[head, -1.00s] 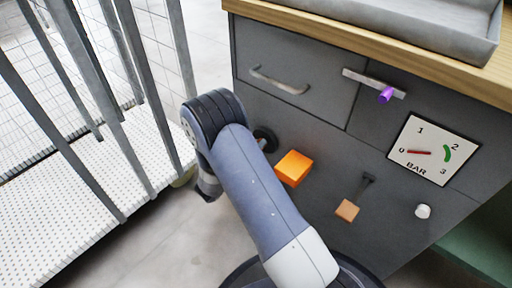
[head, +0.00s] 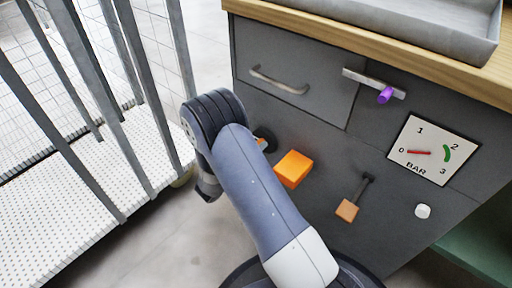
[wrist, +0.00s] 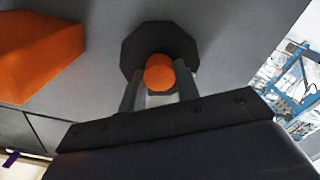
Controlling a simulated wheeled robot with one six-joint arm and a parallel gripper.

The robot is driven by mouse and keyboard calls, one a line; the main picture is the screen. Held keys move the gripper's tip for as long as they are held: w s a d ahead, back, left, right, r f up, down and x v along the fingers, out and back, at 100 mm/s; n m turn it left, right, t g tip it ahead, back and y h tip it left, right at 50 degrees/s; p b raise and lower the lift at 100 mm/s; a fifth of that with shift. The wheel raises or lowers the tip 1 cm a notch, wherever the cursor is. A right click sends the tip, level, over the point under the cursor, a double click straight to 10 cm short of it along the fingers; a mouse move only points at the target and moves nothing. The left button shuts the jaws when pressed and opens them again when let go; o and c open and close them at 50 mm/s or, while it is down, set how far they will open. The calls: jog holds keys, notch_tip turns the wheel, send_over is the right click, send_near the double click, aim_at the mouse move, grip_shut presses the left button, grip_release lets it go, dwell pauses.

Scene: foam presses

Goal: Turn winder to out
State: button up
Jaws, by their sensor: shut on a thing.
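I take the winder to be the dark octagonal disc (wrist: 185,42) with a round orange knob (wrist: 159,73) on the grey cabinet front. In the head view the disc (head: 268,135) and a bit of orange show just right of my arm, which hides the rest. My gripper (wrist: 158,92) reaches up to it in the wrist view, one finger on each side of the part just below the orange knob. It is shut on the winder. In the head view my gripper is hidden behind my arm. No out mark is readable.
An orange block (head: 293,169) sits close right of the winder. Further right are a lever with a tan end (head: 347,210), a white knob (head: 423,211) and a gauge (head: 433,150) with its red needle near 0. A railing (head: 100,100) stands left.

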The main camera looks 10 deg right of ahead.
jog(key=o, duration=1)
jog(key=shift+c, duration=0.2)
jog(key=shift+a, duration=0.1)
jog(key=p+v, duration=0.3)
jog(key=v, duration=0.7)
jog(key=shift+s+a, duration=0.2)
jog(key=shift+s, duration=0.05)
jog(key=b+x, duration=0.3)
jog(key=x, duration=0.7)
jog(key=shift+w+d, duration=0.25)
jog(key=shift+d, duration=0.05)
jog(key=shift+a, duration=0.1)
